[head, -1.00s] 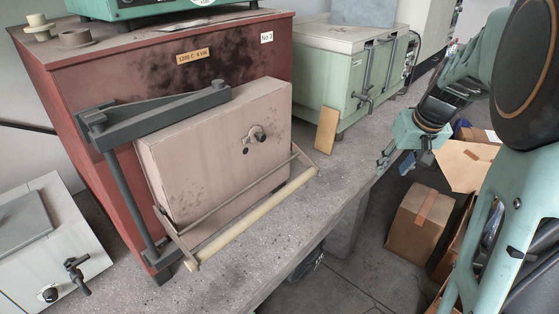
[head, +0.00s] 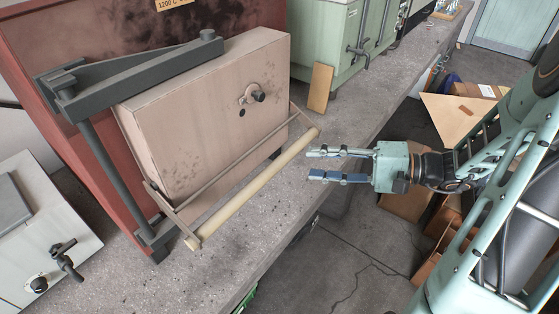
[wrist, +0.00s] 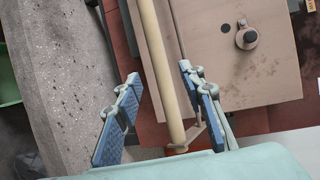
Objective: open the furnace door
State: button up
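The red furnace (head: 35,70) stands on the bench with its thick beige door (head: 190,130) across the front, apparently shut. A cream bar handle (head: 255,186) runs along the door's lower front on thin metal brackets. My gripper (head: 311,164) is open and empty, just right of the bar's right end, fingers pointing left toward it. In the wrist view, the bar (wrist: 160,70) passes between my two spread blue-padded fingers (wrist: 159,74); I see no contact. The door (wrist: 235,50) with its dark knob lies beyond the right finger.
A dark hinge arm (head: 140,78) and post hold the door's left side. A tan slab (head: 320,88) leans by the green cabinet (head: 315,35) behind. A pale box (head: 45,230) stands at left. The concrete bench (head: 270,225) is clear below the handle; cardboard boxes lie on the floor.

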aim_at(286, 163)
jog(key=x, duration=0.9)
jog(key=shift+a+f, duration=0.1)
jog(key=shift+a, duration=0.05)
jog(key=shift+c, duration=0.4)
grip_shut()
